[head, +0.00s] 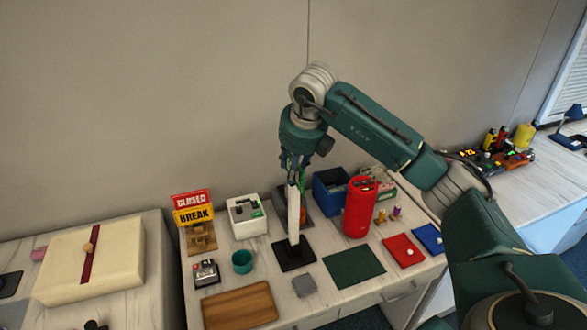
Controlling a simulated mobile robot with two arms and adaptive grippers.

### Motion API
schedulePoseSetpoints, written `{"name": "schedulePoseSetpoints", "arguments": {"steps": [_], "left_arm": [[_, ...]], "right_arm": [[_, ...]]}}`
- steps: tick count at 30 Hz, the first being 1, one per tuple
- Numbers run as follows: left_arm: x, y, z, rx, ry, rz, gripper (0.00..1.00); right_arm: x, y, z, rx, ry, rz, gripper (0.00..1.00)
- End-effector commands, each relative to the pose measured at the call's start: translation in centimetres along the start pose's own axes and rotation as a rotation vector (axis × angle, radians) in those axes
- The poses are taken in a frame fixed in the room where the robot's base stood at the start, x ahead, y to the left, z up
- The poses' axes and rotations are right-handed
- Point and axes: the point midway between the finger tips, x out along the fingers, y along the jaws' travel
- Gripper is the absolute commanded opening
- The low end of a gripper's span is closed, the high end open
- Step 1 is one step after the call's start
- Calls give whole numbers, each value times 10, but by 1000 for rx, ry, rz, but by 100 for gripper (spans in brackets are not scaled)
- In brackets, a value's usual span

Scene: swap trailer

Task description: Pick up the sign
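A sign (192,207) with a red "CLOSED" panel above a yellow "BREAK" panel stands at the back left of the middle table, behind a small brown wooden piece. A narrow white upright panel (294,215) stands over a black square (293,256); its face is turned away, so I cannot tell whether it is also a sign. My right gripper (293,173) points down at the top of this white panel, to the right of and apart from the "CLOSED" sign. Its fingers overlap the panel's top, and their grip is unclear. My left gripper is out of view.
A white box-shaped device (246,219), a teal cup (242,262) and a wooden board (239,306) lie left of my gripper. A red cylinder (359,212) and a blue bin (330,196) stand to its right. A green mat (354,267) is clear.

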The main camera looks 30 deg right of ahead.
Motion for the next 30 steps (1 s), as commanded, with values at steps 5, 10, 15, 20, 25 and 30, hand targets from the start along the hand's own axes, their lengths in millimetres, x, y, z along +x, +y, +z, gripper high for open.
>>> {"name": "schedulePoseSetpoints", "arguments": {"steps": [5, 10, 15, 20, 25, 30], "left_arm": [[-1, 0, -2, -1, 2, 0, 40], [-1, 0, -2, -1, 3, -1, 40], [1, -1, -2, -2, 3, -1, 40], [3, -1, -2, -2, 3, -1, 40], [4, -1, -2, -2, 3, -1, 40], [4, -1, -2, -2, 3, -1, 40]], "right_arm": [[4, 1, 0, -1, -2, 2, 32], [4, 1, 0, -1, -2, 2, 32], [5, 1, -1, -1, -2, 2, 32], [8, 0, -1, -1, -2, 2, 32], [8, 0, -2, -1, -2, 2, 32], [8, 0, -2, -1, -2, 2, 32]]}}
